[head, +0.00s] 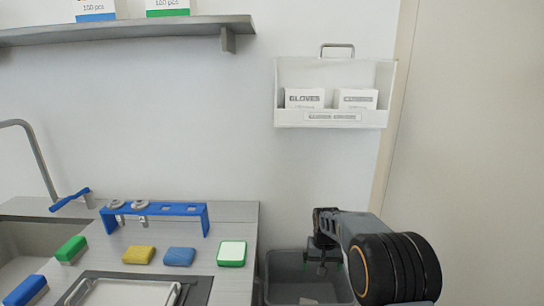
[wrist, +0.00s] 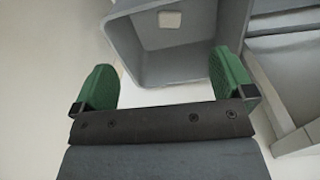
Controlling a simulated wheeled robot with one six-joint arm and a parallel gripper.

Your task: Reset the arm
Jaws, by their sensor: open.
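My gripper (wrist: 165,88) is open, with its two green-padded fingers spread wide and nothing between them in the wrist view. In the head view my arm reaches in from the lower right, and my gripper (head: 322,258) hangs over the grey bin (head: 285,268). The same bin shows in the wrist view (wrist: 130,35) beyond the fingers. A small whitish piece (wrist: 170,18) lies inside it.
A counter (head: 235,212) on the left holds a blue rack (head: 160,210), a yellow sponge (head: 138,255), a blue sponge (head: 179,257), a green-edged white block (head: 231,253) and a tray (head: 125,292). A glove holder (head: 290,118) hangs on the wall. A shelf (head: 150,30) is at upper left.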

